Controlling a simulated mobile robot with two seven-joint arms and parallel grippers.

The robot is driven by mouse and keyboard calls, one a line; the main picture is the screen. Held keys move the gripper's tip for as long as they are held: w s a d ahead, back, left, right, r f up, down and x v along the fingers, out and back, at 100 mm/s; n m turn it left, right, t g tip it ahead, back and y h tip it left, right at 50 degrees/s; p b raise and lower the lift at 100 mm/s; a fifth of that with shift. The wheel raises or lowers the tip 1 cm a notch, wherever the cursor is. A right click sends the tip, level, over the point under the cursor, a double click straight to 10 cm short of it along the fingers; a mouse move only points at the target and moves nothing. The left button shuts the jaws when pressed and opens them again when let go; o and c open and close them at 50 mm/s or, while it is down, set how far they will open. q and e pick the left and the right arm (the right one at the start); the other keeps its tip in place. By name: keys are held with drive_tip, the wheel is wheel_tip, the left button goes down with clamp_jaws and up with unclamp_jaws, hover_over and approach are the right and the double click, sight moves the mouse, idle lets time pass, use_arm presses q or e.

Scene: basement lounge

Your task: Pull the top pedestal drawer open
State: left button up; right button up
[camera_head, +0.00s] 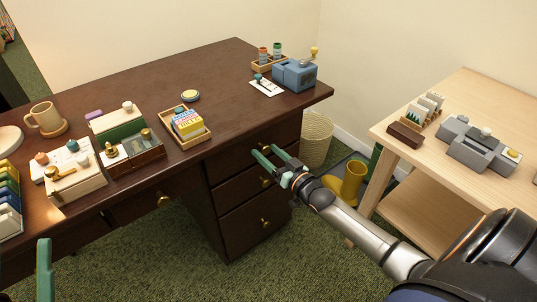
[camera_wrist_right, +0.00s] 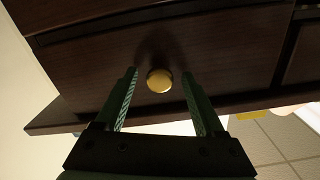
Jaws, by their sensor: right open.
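The dark wooden desk's right pedestal has a stack of drawers. The top drawer (camera_head: 228,157) looks closed, flush with the drawers below. Its round brass knob (camera_wrist_right: 159,80) shows clearly in the right wrist view; my fingers largely cover it in the head view. My right gripper (camera_head: 267,152) is open at the top drawer front, and it also shows in the right wrist view (camera_wrist_right: 160,73). Its green fingers stand on either side of the knob, with visible gaps. One green finger of my left gripper (camera_head: 44,270) shows at the bottom left, away from the pedestal.
Lower drawers have brass knobs (camera_head: 265,223). The desktop (camera_head: 225,75) holds a mug (camera_head: 47,118), boxes, a wooden tray (camera_head: 205,137) and a blue-grey device (camera_head: 295,75). A wicker basket (camera_head: 316,139), yellow boot-like object (camera_head: 352,181) and light wooden table (camera_head: 455,95) stand right of the pedestal.

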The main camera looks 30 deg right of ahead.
drive_tip(key=shift+c, duration=0.2)
clamp_jaws()
idle(0.4)
idle(0.9)
